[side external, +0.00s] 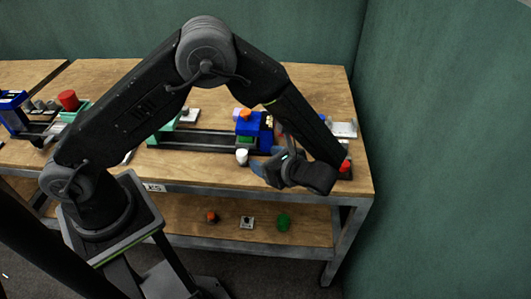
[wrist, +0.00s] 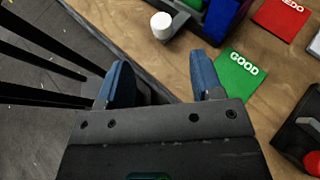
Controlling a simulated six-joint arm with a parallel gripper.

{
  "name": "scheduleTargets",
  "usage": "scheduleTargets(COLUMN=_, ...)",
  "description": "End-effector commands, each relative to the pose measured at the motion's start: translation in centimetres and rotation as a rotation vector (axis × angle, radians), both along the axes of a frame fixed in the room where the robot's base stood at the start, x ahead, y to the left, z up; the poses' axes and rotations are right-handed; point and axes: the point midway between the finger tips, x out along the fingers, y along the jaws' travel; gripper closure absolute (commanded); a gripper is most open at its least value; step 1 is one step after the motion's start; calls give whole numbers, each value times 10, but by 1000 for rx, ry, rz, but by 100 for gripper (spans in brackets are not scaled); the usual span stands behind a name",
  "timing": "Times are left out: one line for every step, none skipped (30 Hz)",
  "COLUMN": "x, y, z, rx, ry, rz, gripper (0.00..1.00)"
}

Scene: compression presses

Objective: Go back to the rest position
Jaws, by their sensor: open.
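My gripper (wrist: 160,85) shows in the wrist view with its two blue fingers spread apart and nothing between them. It hangs over the front edge of the wooden table (wrist: 140,20). In the side view my gripper (side external: 260,172) is low at the table's front right, beside a small white cylinder (side external: 241,156). The white cylinder also shows in the wrist view (wrist: 161,25), apart from the fingers. The right finger is close to a green card marked GOOD (wrist: 240,78). Whether the fingers touch the table is hard to tell.
A blue press (side external: 250,124) with an orange top stands behind the gripper. A red REDO card (wrist: 284,20) lies beyond. A red button (side external: 345,166) is at the right edge. The lower shelf (side external: 300,228) holds several small objects. A green wall (side external: 440,130) bounds the right.

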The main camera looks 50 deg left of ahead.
Motion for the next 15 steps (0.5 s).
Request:
scheduleTargets(x=-1, y=4, z=13, rx=-39, ry=-32, rz=34, gripper=40)
scheduleTargets(x=-3, y=6, z=21, rx=-65, ry=-53, rz=57, gripper=40)
scheduleTargets(x=-5, y=9, z=32, rx=-106, ry=-86, rz=94, gripper=40)
scheduleTargets(x=-8, y=12, z=41, rx=-139, ry=-114, rz=124, gripper=40)
scheduleTargets(x=-11, y=15, z=50, rx=-175, ry=-142, rz=155, gripper=40)
scheduleTargets(x=-16, y=18, z=62, rx=-222, ry=-182, rz=198, gripper=40)
scheduleTargets(x=-20, y=21, z=71, rx=-257, ry=-212, rz=231, gripper=40)
scheduleTargets(x=-24, y=23, z=79, rx=-292, ry=-243, rz=264, gripper=40)
scheduleTargets(x=-30, y=27, z=90, rx=-338, ry=-284, rz=307, gripper=40)
scheduleTargets(x=-34, y=29, z=98, rx=-373, ry=-316, rz=339, gripper=40)
scheduleTargets(x=-38, y=31, z=106, rx=-407, ry=-348, rz=371, gripper=40)
scheduleTargets(x=-45, y=33, z=116, rx=-453, ry=-392, rz=415, gripper=40)
scheduleTargets(x=-50, y=35, z=123, rx=-486, ry=-424, rz=446, gripper=40)
scheduleTargets(x=-55, y=37, z=129, rx=-519, ry=-457, rz=479, gripper=40)
scheduleTargets(x=-62, y=39, z=138, rx=-563, ry=-501, rz=520, gripper=40)
